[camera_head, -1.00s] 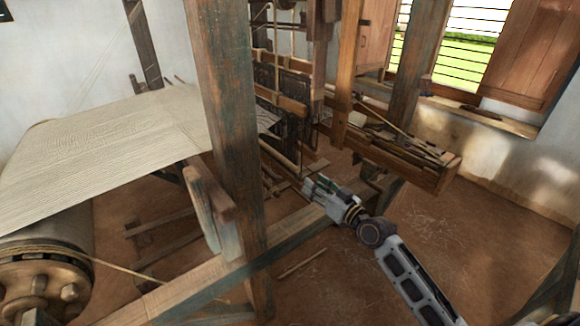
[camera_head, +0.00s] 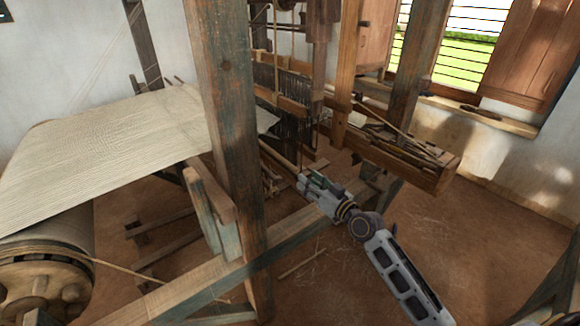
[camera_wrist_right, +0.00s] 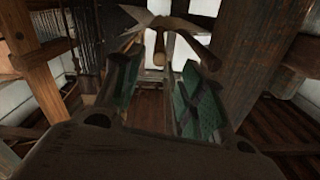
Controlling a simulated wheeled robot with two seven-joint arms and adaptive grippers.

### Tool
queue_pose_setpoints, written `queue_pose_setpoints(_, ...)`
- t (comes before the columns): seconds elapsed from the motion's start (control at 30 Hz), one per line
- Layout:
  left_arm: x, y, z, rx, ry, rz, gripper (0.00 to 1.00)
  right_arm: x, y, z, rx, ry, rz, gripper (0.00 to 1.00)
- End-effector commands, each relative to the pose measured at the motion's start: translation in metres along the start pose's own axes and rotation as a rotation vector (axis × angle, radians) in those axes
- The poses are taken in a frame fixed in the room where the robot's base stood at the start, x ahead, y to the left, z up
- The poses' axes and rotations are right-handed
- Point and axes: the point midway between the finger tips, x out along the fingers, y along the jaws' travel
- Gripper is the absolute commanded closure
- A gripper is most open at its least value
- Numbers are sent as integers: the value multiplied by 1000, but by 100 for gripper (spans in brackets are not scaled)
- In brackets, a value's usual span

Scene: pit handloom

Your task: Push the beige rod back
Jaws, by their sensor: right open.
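The beige rod (camera_head: 280,158) runs from beside the wooden post down toward my right gripper (camera_head: 309,183) in the head view. In the right wrist view, a rounded beige end (camera_wrist_right: 159,59), which looks like the rod's near end, shows ahead between the fingertips. My right gripper (camera_wrist_right: 156,78) is open, with green pads on both fingers. Nothing is between the pads. The gripper is close to the rod's near end; I cannot tell whether they touch. My left gripper is not in view.
Pale cloth (camera_head: 110,140) stretches over the loom at left. A wooden trough (camera_head: 400,160) lies at right. Floor at lower right is open.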

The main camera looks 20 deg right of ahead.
Motion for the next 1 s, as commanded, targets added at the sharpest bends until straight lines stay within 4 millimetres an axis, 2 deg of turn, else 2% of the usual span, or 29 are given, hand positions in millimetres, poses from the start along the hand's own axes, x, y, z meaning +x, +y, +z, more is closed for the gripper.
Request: queue_pose_setpoints(1.0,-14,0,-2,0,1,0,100,83,-1,-1,1,0,-1,59)
